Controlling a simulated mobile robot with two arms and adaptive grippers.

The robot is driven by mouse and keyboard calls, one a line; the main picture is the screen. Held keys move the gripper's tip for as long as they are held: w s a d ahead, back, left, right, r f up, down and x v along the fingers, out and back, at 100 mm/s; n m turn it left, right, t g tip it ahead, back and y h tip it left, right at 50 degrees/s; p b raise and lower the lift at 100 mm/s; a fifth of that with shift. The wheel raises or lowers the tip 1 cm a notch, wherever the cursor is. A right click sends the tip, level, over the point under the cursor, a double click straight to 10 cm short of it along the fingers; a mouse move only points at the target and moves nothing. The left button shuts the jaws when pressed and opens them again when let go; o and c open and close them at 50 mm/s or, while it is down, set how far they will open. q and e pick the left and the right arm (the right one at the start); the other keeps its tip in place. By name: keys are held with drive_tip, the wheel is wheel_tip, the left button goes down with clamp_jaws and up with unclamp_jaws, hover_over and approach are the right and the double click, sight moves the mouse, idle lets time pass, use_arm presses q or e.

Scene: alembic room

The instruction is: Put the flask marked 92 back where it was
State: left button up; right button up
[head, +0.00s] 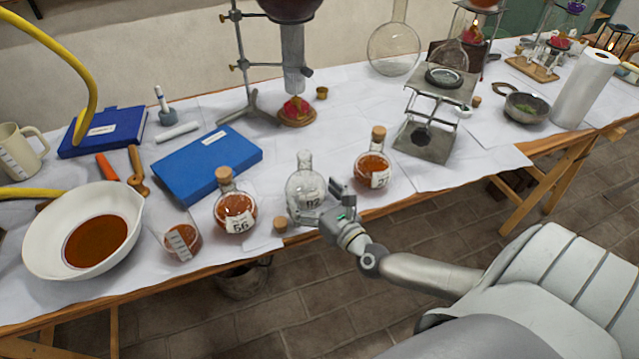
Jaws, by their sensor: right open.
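The flask marked 92 (304,187) is clear glass, looks empty and has no stopper. It stands upright near the front edge of the white-covered table, between two corked flasks of orange-brown liquid. My right gripper (335,199) is open at the flask's lower right side and overlaps its edge in the head view. I cannot tell whether the fingers touch the glass. A loose cork (280,226) lies just in front of the flask. My left gripper is not in view.
The flask marked 56 (235,212) stands to the left, and another corked flask (372,172) stands close on the right. A small beaker (182,242), a white bowl (38,245) and a blue book (205,163) lie further left. A metal stand (425,146) is at right.

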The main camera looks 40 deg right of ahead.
drive_tip(key=s+b, duration=0.2)
drive_tip(key=s, duration=1)
drive_tip(key=shift+r, duration=0.1)
drive_tip(key=s+f+n+g, duration=0.3)
drive_tip(key=f+n, duration=0.4)
drive_tip(key=f, duration=0.4)
drive_tip(key=s+f+n+g, duration=0.2)
drive_tip(key=s+f+n, duration=0.1)
drive_tip(key=f+n, duration=0.6)
drive_tip(key=s+f+n+g, duration=0.3)
drive_tip(key=f+n, duration=0.3)
drive_tip(key=f, duration=0.6)
drive_tip(key=s+a+f+n+g, duration=0.4)
drive_tip(key=s+f+n, duration=0.4)
drive_tip(key=s, duration=0.3)
drive_tip(key=s+a+f+n+g, duration=0.5)
drive_tip(key=s+f+n, duration=0.4)
drive_tip(key=s, duration=0.3)
drive_tip(key=shift+s, duration=0.15)
